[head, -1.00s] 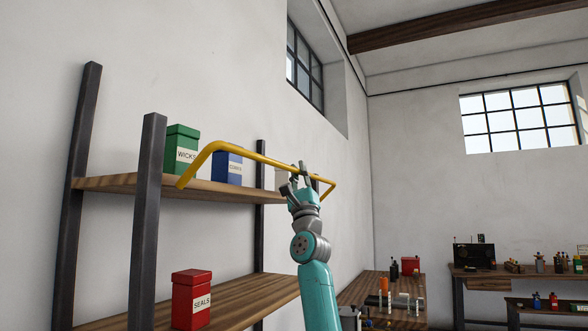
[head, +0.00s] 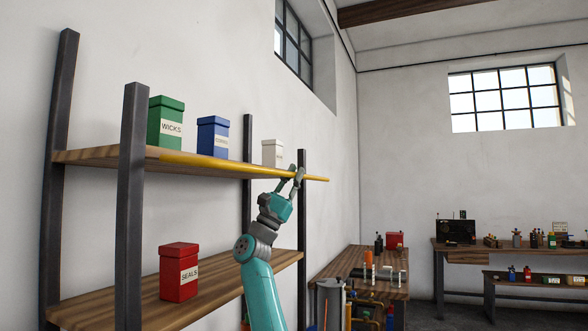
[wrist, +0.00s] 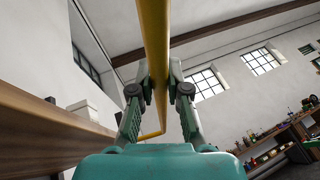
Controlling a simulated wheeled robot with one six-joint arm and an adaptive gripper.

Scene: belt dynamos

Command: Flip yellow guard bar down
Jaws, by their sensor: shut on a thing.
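The yellow guard bar (head: 230,165) runs along the front edge of the upper shelf (head: 100,157) in the head view, roughly level with the board. My gripper (head: 294,177) is shut on the bar near its right end. In the wrist view the bar (wrist: 156,50) passes between the two fingers of my gripper (wrist: 159,85), with a bent end lower down. The fingers hide a short part of the bar.
A green WICKS box (head: 166,124), a blue box (head: 213,138) and a white box (head: 272,153) stand on the upper shelf. A red SEALS box (head: 179,272) is on the lower shelf (head: 225,273). Dark posts (head: 131,200) frame the shelves. A cluttered workbench (head: 360,265) stands to the right.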

